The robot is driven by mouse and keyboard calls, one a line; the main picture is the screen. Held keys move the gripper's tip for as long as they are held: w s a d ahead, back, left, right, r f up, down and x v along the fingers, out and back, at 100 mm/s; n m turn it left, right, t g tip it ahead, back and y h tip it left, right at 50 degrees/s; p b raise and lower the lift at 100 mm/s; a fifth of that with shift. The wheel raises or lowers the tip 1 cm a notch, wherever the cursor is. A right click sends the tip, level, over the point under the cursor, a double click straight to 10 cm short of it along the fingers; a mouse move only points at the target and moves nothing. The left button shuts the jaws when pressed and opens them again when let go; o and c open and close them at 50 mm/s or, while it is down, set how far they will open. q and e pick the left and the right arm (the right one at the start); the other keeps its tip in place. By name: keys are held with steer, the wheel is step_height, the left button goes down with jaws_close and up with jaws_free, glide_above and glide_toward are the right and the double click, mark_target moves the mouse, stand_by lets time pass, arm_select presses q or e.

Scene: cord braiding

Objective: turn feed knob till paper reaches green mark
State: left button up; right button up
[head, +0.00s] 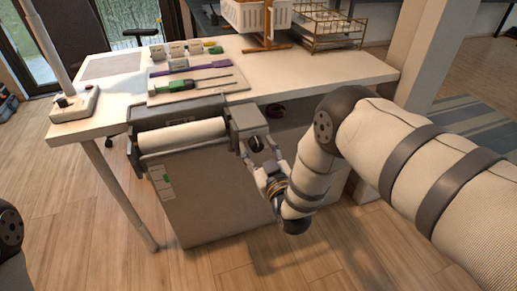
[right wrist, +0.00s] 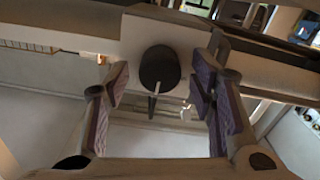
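The feed knob (head: 256,144) is a dark round knob on the grey housing at the right end of the paper roller. It also shows in the right wrist view (right wrist: 159,68), with a dark bar below it. The white paper roll (head: 182,135) lies in the dark holder at the table's front edge. The green mark (head: 165,180) is on the left of the grey front panel, below the roll. I cannot make out a paper end. My right gripper (head: 262,163) is open, with its fingers (right wrist: 159,87) apart on either side of the knob, not closed on it. My left gripper is out of view.
A switch box (head: 74,104) stands at the left. Wooden floor is clear in front.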

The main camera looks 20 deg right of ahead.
steer(key=c, duration=1)
